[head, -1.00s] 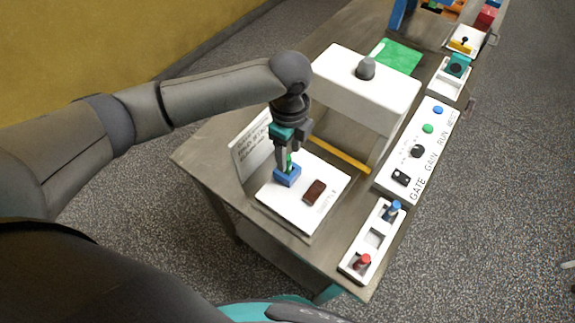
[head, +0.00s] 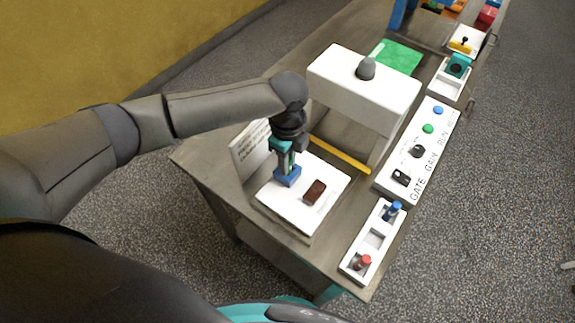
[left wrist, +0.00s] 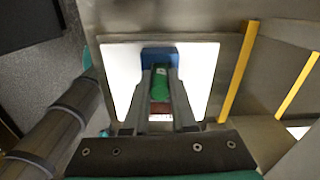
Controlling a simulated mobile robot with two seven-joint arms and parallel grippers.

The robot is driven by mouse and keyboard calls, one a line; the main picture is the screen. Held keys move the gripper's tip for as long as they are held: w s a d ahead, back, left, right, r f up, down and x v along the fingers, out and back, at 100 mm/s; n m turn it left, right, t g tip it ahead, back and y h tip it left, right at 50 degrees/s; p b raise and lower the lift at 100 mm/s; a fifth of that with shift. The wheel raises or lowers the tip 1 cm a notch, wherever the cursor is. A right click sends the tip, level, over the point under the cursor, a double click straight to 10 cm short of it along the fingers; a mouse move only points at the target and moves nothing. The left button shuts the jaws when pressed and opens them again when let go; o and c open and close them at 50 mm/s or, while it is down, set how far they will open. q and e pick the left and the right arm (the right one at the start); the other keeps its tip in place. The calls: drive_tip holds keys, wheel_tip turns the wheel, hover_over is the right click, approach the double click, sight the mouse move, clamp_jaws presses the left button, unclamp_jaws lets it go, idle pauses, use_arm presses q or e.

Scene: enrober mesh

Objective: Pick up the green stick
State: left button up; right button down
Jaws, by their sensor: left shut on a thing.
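The green stick (left wrist: 160,88) stands upright in a small blue holder (head: 288,176) on a white tray (head: 327,212). My left gripper (head: 287,160) comes down over the holder from above and is shut on the green stick, which also shows between the fingers in the head view (head: 286,161). In the left wrist view the stick lies between both fingers, with the blue holder (left wrist: 158,54) behind it. The stick's lower end is hidden in or behind the holder. My right gripper is out of view.
A brown block (head: 315,191) lies on the tray, right of the holder. A white sign (head: 250,146) stands behind it. A white machine arch (head: 362,85) with a yellow bar (head: 340,155) is beyond. A control panel (head: 419,150) and a rack with blue and red pegs (head: 354,251) line the right edge.

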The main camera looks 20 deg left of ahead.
use_arm(q)
clamp_jaws()
